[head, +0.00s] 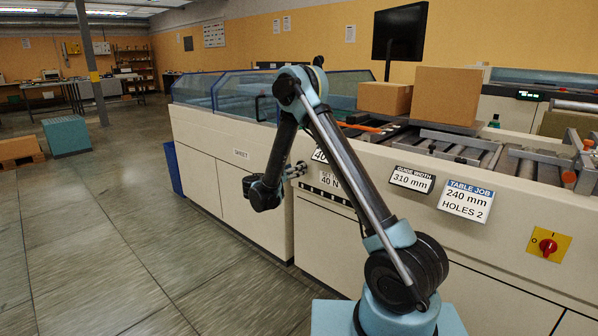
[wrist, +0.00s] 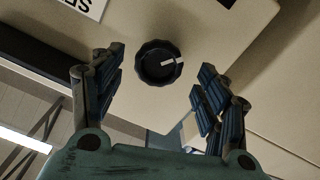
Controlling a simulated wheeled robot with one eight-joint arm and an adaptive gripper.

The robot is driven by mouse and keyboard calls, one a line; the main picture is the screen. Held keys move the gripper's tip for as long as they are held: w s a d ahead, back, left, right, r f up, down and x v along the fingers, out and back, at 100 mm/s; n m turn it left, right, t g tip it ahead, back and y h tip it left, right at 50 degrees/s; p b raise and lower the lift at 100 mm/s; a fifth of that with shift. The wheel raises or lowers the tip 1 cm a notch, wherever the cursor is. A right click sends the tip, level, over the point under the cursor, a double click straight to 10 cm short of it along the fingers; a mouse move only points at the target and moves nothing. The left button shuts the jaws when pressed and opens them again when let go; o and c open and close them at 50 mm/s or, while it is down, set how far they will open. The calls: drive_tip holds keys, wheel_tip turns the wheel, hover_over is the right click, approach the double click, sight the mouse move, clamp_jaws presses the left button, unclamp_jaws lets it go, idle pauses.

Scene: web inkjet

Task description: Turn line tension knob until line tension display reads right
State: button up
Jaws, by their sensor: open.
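A round black knob (wrist: 154,66) with a white pointer line sits on the cream machine panel in the wrist view. My gripper (wrist: 162,62) is open, with one finger on each side of the knob and a visible gap on both sides. A display plate (head: 320,156) shows "40", with the rest hidden by my arm. Below it a partly covered label (head: 330,181) reads "40 N".
Along the panel are a "310 mm" guide width plate (head: 411,180), a "TABLE JOB 240 mm HOLES 2" plate (head: 466,200) and a red rotary switch (head: 547,246) on yellow. Cardboard boxes (head: 445,95) stand on the machine top.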

drive_tip(key=v, duration=0.8)
drive_tip(key=shift+a, duration=0.2)
drive_tip(key=shift+s, duration=0.15)
